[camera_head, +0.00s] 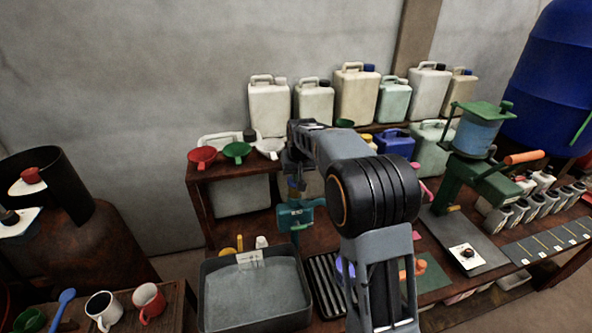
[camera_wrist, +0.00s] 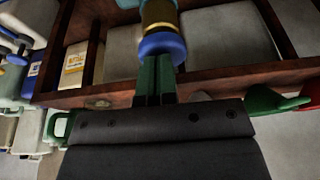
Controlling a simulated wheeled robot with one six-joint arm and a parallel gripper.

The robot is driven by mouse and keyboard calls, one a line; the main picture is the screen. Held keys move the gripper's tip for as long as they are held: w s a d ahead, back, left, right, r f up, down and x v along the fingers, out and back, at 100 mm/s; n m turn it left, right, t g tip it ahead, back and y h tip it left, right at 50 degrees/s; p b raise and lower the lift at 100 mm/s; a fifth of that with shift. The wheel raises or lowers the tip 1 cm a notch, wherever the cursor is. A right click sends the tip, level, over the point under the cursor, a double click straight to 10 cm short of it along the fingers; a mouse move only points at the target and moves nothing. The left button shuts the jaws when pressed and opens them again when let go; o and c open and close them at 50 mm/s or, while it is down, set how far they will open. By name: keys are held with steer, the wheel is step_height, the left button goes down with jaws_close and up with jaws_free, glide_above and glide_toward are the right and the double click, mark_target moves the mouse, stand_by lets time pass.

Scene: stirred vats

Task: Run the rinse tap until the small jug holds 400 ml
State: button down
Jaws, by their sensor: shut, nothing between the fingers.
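My gripper (camera_wrist: 155,66) is shut and empty, its green fingertips at the blue round knob (camera_wrist: 162,45) in the wrist view. The knob sits on a brass-coloured collar with teal above it; whether the fingers touch it I cannot tell. In the head view a teal tap-like fitting (camera_head: 295,218) stands behind the grey basin (camera_head: 205,300), below my wrist. The fingers are hard to make out there. I cannot pick out the small jug or any water level; my arm hides part of the bench.
Red (camera_head: 202,155) and green (camera_head: 237,150) funnels sit on the left shelf, with several canisters behind. A black slatted rack (camera_head: 322,283) lies right of the basin. Mugs (camera_head: 148,300) stand at lower left. A green press (camera_head: 470,185) stands at right.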

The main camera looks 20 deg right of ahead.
step_height(320, 180, up, 4)
steer(key=p, duration=0.3)
steer(key=shift+r, duration=0.15)
steer(key=shift+s+d+r+b, duration=0.1)
steer(key=shift+s+r+b, duration=0.15)
steer(key=shift+r+b, duration=0.15)
steer(key=b+v, duration=0.1)
steer(key=v, duration=0.7)
steer(key=shift+r, duration=0.4)
steer(key=shift+s, duration=0.1)
stand_by(0.3)
steer(key=s+f, duration=0.4)
steer(key=s, duration=0.9)
steer(key=s+f+t+b, duration=0.1)
steer(key=s+f, duration=0.4)
steer(key=s, duration=0.9)
steer(key=shift+a+f, duration=0.15)
steer(key=shift+a, duration=0.3)
steer(key=shift+s, duration=0.15)
